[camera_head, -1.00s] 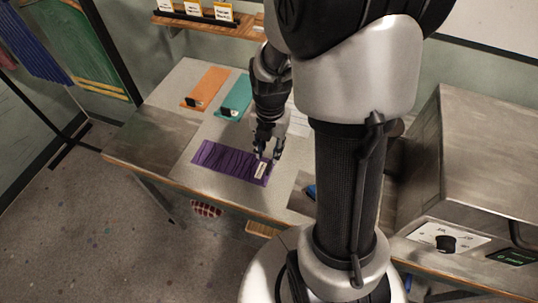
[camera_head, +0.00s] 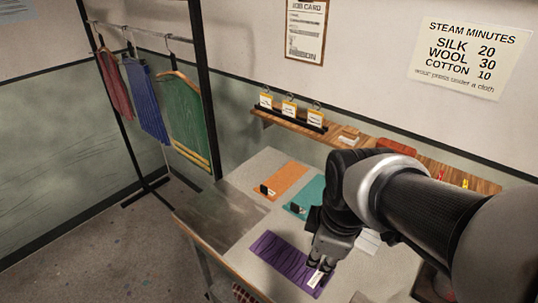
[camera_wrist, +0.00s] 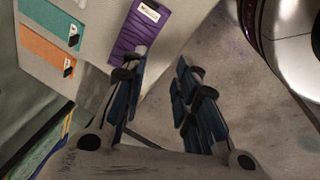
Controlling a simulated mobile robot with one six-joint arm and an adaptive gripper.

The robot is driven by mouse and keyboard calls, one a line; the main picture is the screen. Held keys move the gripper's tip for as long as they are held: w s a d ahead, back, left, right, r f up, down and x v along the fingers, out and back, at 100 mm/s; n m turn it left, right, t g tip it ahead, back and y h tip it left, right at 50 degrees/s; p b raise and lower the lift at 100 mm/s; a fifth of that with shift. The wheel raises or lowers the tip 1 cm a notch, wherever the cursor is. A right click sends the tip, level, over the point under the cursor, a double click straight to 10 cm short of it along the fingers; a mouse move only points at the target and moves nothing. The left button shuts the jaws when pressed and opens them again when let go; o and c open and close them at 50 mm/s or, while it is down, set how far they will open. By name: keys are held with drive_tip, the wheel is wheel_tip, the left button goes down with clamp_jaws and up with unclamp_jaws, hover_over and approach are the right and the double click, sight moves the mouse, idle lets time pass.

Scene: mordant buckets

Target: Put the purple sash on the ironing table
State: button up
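The purple sash (camera_head: 280,258) lies flat on the pale tabletop (camera_head: 245,245) near its front edge, with a white tag at its right end. My gripper (camera_head: 322,266) is at that tagged end in the head view, and its fingers partly cover the sash there. In the wrist view my gripper (camera_wrist: 162,58) has its blue-padded fingers spread apart with nothing between them. The sash (camera_wrist: 130,38) shows beyond the left fingertips. Whether the fingers touch it is unclear. I cannot tell which part of this table is the ironing table.
An orange sash (camera_head: 285,180) and a teal sash (camera_head: 306,197) lie farther back. A bare darker panel (camera_head: 220,215) is at the table's left. A wooden shelf (camera_head: 345,137) with cards runs along the wall. Garments hang on a rack (camera_head: 208,100) at left.

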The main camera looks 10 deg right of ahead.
drive_tip(key=s+a+r+m+t, duration=0.2)
drive_tip(key=s+m, duration=0.5)
drive_tip(key=m, duration=0.4)
drive_tip(key=shift+s+a+r, duration=0.25)
drive_tip(key=shift+a+r, duration=0.6)
drive_tip(key=shift+r, duration=0.25)
